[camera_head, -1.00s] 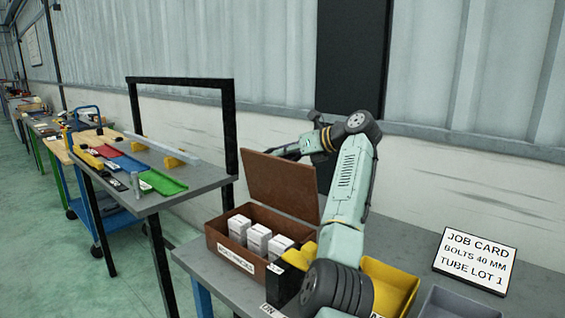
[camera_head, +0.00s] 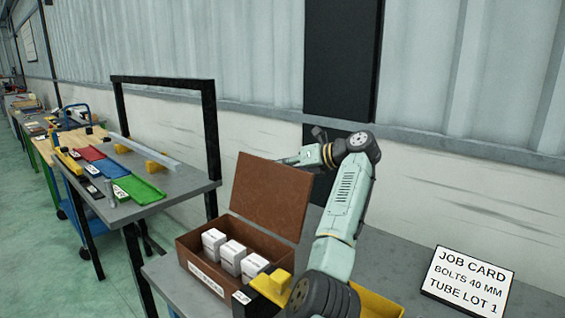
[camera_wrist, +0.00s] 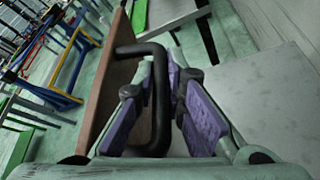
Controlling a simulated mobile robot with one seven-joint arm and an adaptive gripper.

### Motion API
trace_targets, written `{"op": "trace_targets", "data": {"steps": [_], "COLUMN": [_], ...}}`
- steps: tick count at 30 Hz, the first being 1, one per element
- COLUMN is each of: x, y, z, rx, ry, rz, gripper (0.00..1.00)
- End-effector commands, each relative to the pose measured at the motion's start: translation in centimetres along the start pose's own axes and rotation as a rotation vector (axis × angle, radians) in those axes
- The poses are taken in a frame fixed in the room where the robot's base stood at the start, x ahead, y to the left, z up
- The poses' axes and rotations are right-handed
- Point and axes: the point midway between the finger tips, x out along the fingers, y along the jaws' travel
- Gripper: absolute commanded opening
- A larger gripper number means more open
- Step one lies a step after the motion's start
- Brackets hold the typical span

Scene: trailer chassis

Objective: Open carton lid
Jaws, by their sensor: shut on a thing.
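The carton (camera_head: 262,238) is an open brown box on the grey bench, with a pale label on its front. Its brown lid (camera_head: 270,197) stands raised at the back edge, leaning a little away from the box. In the wrist view the lid (camera_wrist: 112,78) is a brown panel seen nearly edge-on, with a black bar handle (camera_wrist: 160,118) on it. My gripper (camera_wrist: 172,72), with purple finger pads, is shut on this handle. My arm reaches behind the lid from the right.
White boxes (camera_head: 229,256) stand inside the carton. A yellow bin (camera_head: 376,303) is to the right, partly behind my arm. A job card (camera_head: 468,280) stands at the right. A second table with colored trays (camera_head: 137,189) and a black frame (camera_head: 211,140) is at left.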

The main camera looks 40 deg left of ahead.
Motion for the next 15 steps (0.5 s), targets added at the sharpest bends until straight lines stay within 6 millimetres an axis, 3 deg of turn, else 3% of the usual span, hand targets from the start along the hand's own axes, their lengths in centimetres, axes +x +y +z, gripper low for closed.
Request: {"op": "trace_targets", "data": {"steps": [9, 10, 15], "x": [0.08, 0.08, 0.07], "y": [-0.13, -0.13, -0.11], "z": [-0.23, -0.23, -0.20], "rx": [0.003, 0.003, 0.003], "ry": [0.003, 0.003, 0.003], "rz": [0.001, 0.001, 0.001], "gripper": [0.00, 0.12, 0.24]}}
